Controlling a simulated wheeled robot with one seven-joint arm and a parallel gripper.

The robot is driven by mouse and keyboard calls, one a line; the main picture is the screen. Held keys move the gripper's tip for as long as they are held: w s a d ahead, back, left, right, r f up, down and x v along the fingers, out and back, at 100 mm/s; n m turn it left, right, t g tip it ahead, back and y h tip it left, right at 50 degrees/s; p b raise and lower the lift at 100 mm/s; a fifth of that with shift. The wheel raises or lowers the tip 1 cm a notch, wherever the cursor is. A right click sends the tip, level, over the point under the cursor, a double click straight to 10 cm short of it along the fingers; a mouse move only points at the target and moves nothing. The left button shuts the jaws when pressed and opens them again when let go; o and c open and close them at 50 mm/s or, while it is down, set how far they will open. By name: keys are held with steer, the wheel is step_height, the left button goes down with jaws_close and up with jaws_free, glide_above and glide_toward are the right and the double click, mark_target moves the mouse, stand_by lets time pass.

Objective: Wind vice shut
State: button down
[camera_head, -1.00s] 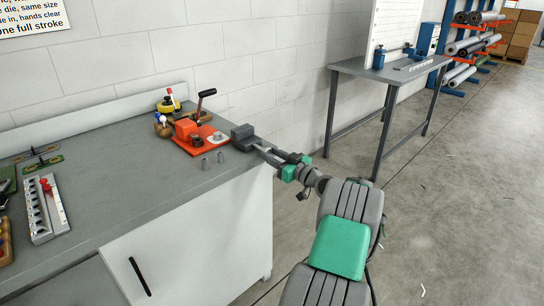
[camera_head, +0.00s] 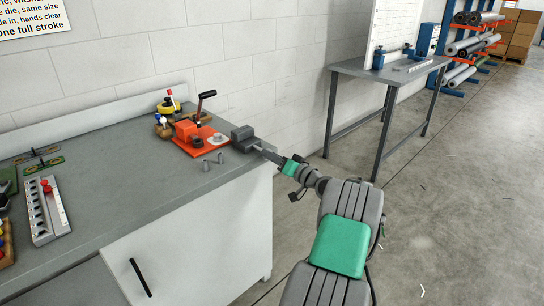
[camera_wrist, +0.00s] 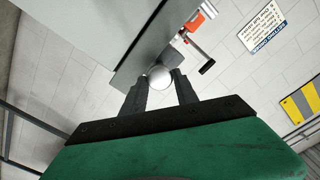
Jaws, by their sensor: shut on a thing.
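The vice (camera_head: 242,136) is a dark grey block at the right end of the grey bench. My gripper (camera_head: 264,151) reaches it from the right, at its outer side just past the bench edge. In the wrist view my gripper (camera_wrist: 160,84) has its two dark fingers shut on a pale round knob (camera_wrist: 160,77), which looks like the end of the vice's handle. The head view shows the fingers nearly edge-on, and the knob is hidden there. The gap between the vice jaws cannot be made out.
An orange press (camera_head: 187,131) with a black-tipped lever stands left of the vice, also in the wrist view (camera_wrist: 196,21). Two small grey cylinders (camera_head: 213,159) stand in front of it. A grey rack (camera_head: 46,208) lies at left. A second table (camera_head: 372,68) stands beyond open floor.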

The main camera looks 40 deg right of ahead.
steer(key=shift+m+p, duration=1.35)
steer(key=shift+m, duration=2.35)
steer(key=shift+f, duration=0.1)
steer(key=c, duration=0.9)
jaws_free()
steer(key=shift+c, duration=0.2)
steer(key=s, duration=0.7)
steer(key=shift+s+d, duration=0.15)
steer(key=shift+s, duration=0.25)
